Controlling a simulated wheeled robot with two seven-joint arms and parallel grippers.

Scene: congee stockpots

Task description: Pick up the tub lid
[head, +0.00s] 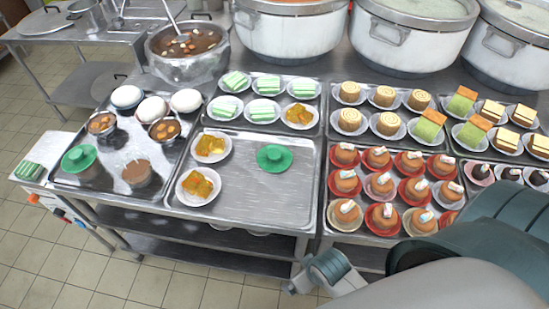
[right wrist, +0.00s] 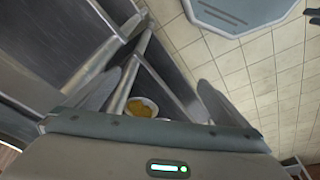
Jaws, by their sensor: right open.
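A green lid with a knob (head: 275,157) lies flat on the front middle metal tray, right of two plates of yellow pieces. A second green lid (head: 78,158) is on the left tray; I cannot tell which is the tub lid. My right gripper (head: 303,279) is low in front of the counter edge, below and apart from both lids. In the right wrist view my right gripper (right wrist: 168,78) is open, with nothing between its fingers; no lid shows there. My left gripper is not in view.
The middle tray (head: 260,195) has bare metal around its lid. Plates of yellow cubes (head: 197,186) stand at its left. Trays of cakes (head: 375,190) fill the right, with large stockpots (head: 290,30) behind. The counter's front edge (head: 240,222) lies above a lower shelf.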

